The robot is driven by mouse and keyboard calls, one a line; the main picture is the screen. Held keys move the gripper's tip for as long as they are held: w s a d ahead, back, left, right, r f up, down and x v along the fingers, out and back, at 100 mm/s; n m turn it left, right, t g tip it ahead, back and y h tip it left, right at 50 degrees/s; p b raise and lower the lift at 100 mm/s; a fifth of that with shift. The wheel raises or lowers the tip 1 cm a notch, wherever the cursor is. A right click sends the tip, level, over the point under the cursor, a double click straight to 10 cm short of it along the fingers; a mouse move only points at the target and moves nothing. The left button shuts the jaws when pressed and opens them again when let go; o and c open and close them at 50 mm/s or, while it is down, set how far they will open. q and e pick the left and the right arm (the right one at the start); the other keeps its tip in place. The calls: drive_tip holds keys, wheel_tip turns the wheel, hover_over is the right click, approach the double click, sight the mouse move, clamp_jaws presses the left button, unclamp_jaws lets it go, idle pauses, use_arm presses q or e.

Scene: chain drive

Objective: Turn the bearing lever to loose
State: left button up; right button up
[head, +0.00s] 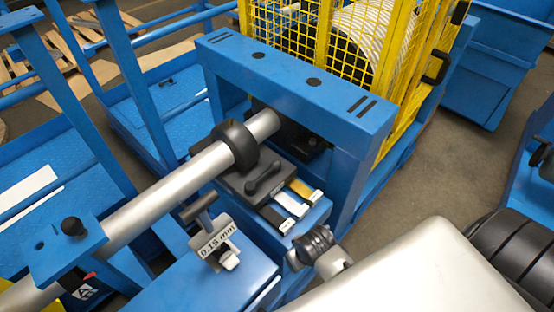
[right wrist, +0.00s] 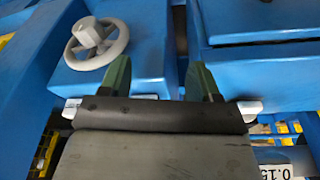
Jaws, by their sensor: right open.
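In the head view, a dark lever (head: 264,180) with rounded ends lies on a dark bearing block (head: 236,186). It slants from lower left to upper right, just right of the black collar (head: 236,146) on the silver shaft (head: 165,190). Strips of yellow, white and black (head: 292,199) sit beside it; any lettering is too small to read. In the right wrist view, my right gripper (right wrist: 158,80) has its two green fingers apart with nothing seen between them. The lever is not identifiable there. My right gripper's fingers cannot be made out in the head view. My left gripper is not in view.
In the right wrist view, a grey handwheel (right wrist: 97,43) sits left of my fingers.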

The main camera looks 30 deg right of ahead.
drive_tip(key=w+d+r+m+p, duration=0.1)
drive_tip(key=w+d+r+m, duration=0.15)
drive_tip(key=w+r, duration=0.45)
drive_tip(key=w+d+r+m+p, duration=0.1)
drive_tip(key=w+d+r+m, duration=0.3)
drive_tip(key=w, duration=0.6)
drive_tip(key=m+g+y, duration=0.1)
drive_tip(key=m+y, duration=0.1)
approach(277, 162)
drive_tip(key=shift+n, duration=0.25)
drive_tip(key=b+x, duration=0.1)
drive_tip(key=x, duration=0.9)
drive_tip(key=shift+f, duration=0.4)
clamp_jaws()
